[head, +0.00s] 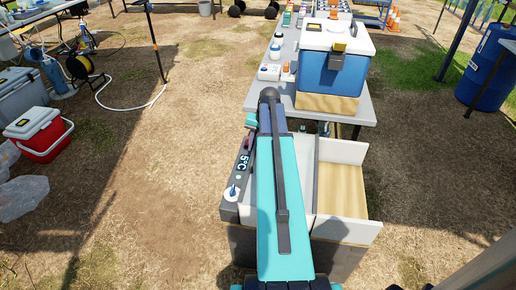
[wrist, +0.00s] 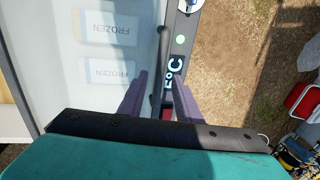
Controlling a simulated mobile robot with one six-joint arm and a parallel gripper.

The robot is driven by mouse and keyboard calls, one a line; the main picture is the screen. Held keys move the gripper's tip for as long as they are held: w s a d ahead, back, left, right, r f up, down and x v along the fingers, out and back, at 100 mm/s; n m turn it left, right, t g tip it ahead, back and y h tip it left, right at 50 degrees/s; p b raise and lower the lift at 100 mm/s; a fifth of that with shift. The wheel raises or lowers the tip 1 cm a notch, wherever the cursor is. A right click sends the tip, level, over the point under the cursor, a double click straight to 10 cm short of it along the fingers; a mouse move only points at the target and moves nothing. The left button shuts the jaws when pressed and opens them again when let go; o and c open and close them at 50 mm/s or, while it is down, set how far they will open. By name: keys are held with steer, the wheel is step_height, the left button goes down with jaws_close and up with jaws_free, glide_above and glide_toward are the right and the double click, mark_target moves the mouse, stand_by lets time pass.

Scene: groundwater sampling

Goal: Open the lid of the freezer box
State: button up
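The freezer box (head: 232,200) stands below my arm in the head view, its grey front strip marked with a 5°C display. In the wrist view its display strip (wrist: 178,62) runs down the middle. Left of the strip is a pale, see-through lid (wrist: 65,50), lying flat, with packs marked FROZEN (wrist: 108,70) showing beneath it. A dark handle bar (wrist: 163,45) runs along the lid's edge. My gripper (wrist: 160,82) is open, its two purple fingers apart on either side of the bar. Contact with the bar cannot be told.
A wooden-floored tray with pale walls (head: 360,232) adjoins the freezer on the right. A table (head: 262,98) behind holds a blue cooler (head: 318,75) and small items. A red cooler (head: 40,135) and a hose reel (head: 80,68) stand left. Bare ground (head: 165,180) lies between.

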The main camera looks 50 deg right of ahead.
steer(key=shift+w+a+f, duration=0.1)
steer(key=shift+w+f, duration=0.1)
steer(key=shift+f, duration=0.75)
jaws_close()
